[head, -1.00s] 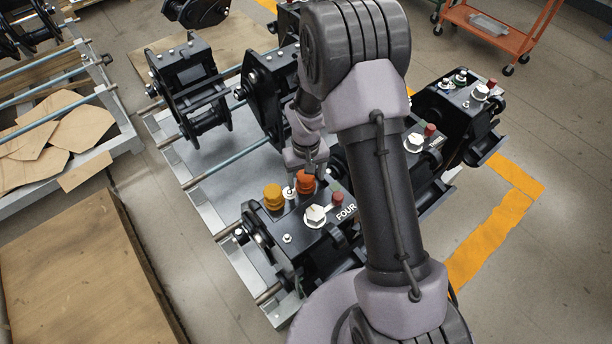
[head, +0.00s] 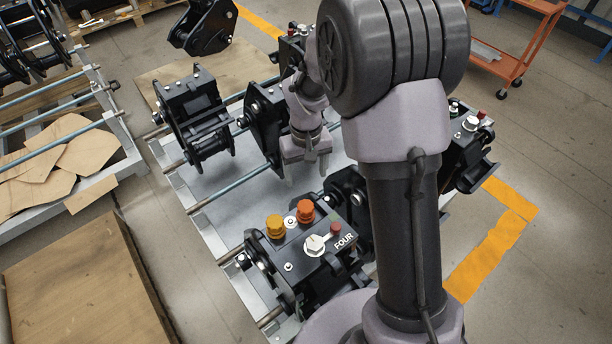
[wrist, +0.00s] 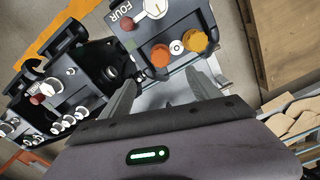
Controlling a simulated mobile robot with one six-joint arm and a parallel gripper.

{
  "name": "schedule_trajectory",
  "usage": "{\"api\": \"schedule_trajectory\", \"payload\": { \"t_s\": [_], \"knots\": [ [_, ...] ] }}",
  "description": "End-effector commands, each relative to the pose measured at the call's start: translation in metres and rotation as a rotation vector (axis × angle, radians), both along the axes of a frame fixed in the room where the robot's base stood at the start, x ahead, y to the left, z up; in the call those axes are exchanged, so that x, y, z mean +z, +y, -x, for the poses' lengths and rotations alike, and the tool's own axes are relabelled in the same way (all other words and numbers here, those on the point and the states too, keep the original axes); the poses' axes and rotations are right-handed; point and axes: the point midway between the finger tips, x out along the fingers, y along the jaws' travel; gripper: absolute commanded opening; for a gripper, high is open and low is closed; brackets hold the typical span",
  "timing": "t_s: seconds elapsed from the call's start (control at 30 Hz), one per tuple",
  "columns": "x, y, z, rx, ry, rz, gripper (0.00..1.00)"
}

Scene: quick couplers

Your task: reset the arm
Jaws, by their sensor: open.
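My gripper (head: 307,174) hangs open and empty above the grey frame, beyond the coupler block marked FOUR (head: 325,262). In the wrist view its two fingers (wrist: 162,77) are spread with nothing between them. The block carries an orange cap (head: 306,210), a yellow cap (head: 275,226), a white hex-headed fitting (head: 314,245) and a small red cap (head: 337,229). Both large caps sit upright and are clear of my fingers. The orange cap also shows in the wrist view (wrist: 160,55), beside the yellow one (wrist: 188,43). My arm hides part of the right side.
The grey frame (head: 192,208) carries several black coupler units, one (head: 193,115) at its far left. A wooden board (head: 75,280) lies at the lower left, near a rack with cardboard pieces (head: 55,155). An orange cart (head: 510,45) stands at the far right on open floor.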

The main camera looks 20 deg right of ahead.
Motion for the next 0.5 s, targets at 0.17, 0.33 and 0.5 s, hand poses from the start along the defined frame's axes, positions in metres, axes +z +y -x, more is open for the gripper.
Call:
{"api": "schedule_trajectory", "payload": {
  "t_s": [0.17, 0.33, 0.5],
  "knots": [
    [-0.001, 0.000, 0.000, 0.000, 0.000, 0.000, 0.71],
    [0.002, 0.000, 0.000, -0.003, -0.005, -0.001, 0.71],
    [0.083, 0.007, 0.030, -0.101, -0.120, -0.038, 0.71]
  ]
}}
